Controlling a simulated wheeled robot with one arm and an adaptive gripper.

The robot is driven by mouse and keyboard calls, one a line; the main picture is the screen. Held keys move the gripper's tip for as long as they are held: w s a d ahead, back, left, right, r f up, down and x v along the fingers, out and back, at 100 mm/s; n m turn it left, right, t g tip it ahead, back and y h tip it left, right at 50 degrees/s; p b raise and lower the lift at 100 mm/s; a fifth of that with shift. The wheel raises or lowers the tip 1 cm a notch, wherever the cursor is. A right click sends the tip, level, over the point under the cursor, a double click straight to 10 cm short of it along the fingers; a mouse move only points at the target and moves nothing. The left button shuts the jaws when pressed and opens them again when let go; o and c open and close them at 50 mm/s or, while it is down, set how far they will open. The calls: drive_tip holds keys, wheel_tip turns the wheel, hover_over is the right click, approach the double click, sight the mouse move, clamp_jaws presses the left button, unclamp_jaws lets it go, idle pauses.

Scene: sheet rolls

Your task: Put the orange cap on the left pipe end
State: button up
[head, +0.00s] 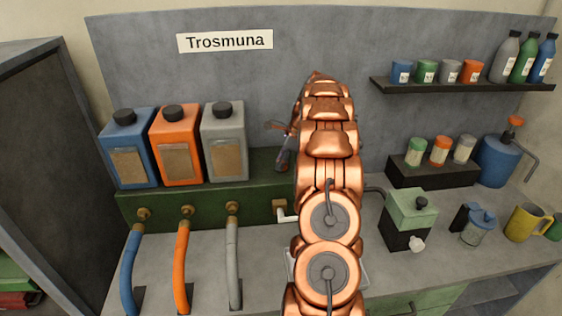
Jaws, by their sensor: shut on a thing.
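My copper arm rises through the middle of the head view. My gripper (277,130) shows only in part, at the left of the arm's far end, in front of the grey back panel. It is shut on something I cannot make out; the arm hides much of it. No loose orange cap can be identified. Three bent pipes stand at the left: blue (130,268), orange (181,265) and grey (233,262). Their upper ends meet brass fittings on a green box (170,203). My gripper is above and right of them, apart from them.
Blue (128,148), orange (176,145) and grey (224,141) canisters with black caps stand on the green box. A white-handled tap (286,216) is beside my arm. At right are a green-topped box (409,214), a jar (477,226), a yellow mug (524,222) and shelves.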

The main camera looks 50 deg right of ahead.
idle(0.3)
drive_tip(key=o, duration=1)
drive_tip(key=v, duration=1.2)
drive_tip(key=shift+w+a, duration=0.15)
